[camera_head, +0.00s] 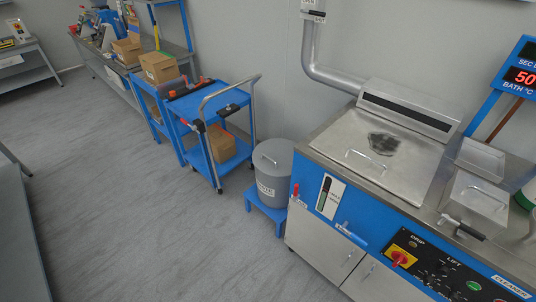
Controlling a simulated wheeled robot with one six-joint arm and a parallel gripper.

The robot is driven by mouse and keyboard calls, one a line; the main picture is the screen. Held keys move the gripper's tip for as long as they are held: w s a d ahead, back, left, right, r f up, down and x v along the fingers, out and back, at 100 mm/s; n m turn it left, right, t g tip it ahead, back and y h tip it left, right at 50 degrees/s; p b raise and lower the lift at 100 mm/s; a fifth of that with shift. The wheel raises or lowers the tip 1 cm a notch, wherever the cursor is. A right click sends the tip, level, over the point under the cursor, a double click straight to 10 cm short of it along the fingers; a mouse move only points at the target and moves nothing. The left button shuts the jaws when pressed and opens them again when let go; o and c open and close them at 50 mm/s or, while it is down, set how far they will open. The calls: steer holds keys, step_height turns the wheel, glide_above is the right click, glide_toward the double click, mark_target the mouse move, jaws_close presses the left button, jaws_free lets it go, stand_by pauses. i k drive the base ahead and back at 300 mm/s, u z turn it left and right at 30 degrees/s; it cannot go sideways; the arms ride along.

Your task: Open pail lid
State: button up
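A grey round pail (271,188) stands on a low blue stand (262,213) beside the left end of the steel machine. Its lid (274,155) is on top, with a curved handle (267,158) standing up on it. The lid appears to be seated on the pail's rim. A pale label with writing is on the pail's front. My gripper is not in view.
A steel and blue machine (339,241) with a lidded tank adjoins the pail on the right. A blue cart (214,150) with a bent metal handle stands to its left. Grey floor (150,215) in front is clear. A grey bench edge (18,240) is at far left.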

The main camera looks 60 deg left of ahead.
mark_target(273, 156)
steer(key=u, duration=2.5)
steer(key=i, duration=0.3)
steer(key=u, duration=0.9)
steer(key=i, duration=1.55)
steer(key=z, duration=1.15)
steer(key=i, duration=0.6)
steer(key=z, duration=0.6)
